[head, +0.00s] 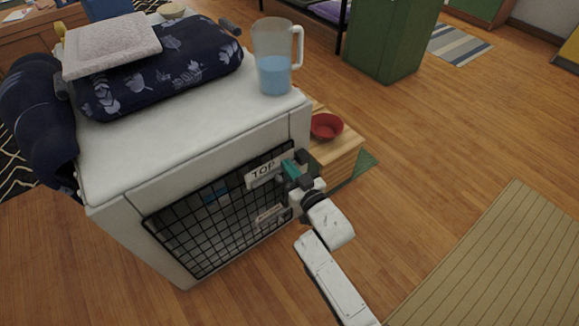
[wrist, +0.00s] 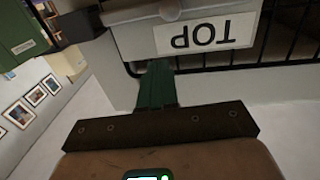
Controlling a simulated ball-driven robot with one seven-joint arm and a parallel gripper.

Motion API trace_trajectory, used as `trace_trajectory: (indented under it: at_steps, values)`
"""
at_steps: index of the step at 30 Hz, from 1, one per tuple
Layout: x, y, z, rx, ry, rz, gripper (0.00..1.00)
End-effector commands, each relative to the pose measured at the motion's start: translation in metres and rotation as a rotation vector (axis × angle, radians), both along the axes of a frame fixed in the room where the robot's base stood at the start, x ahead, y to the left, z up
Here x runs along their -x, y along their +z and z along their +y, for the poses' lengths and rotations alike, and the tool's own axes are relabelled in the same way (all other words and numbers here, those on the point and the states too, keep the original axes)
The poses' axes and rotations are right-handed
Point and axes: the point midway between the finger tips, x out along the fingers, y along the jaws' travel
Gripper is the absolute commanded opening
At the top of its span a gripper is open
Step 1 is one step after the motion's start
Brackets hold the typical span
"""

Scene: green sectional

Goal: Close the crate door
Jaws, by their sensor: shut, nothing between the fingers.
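The crate (head: 115,213) is a large white box with a black wire-grid door (head: 215,232) on its front face. The door carries a white "TOP" label (head: 264,171) near its upper right, and the door sits in or very near the front opening; I cannot tell whether it is fully flush. My gripper (head: 290,167) is shut and empty at the door's upper right, beside the label. In the wrist view, the green fingers (wrist: 157,85) are together just below the upside-down "TOP" label (wrist: 207,35), close to the door's edge; contact is unclear.
A pitcher of blue liquid (head: 273,62), a dark blue patterned bag (head: 165,72) and a pale folded cloth (head: 112,45) rest on the crate. A red bowl (head: 326,127) sits on a wooden stand (head: 340,152) to the right. Wooden floor (head: 440,140) is open at right.

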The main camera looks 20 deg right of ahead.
Motion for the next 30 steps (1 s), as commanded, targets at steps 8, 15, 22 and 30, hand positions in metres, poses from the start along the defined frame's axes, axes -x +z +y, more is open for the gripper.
trace_trajectory:
  at_steps: [8, 15, 22, 30]
  values:
    - [0.030, 0.003, -0.010, -0.003, -0.005, 0.004, 0.00]
    - [0.067, 0.002, -0.022, -0.004, -0.005, 0.004, 0.00]
    - [0.093, 0.001, -0.031, -0.004, -0.004, 0.001, 0.00]
    - [0.099, 0.000, -0.032, -0.003, -0.002, -0.001, 0.00]
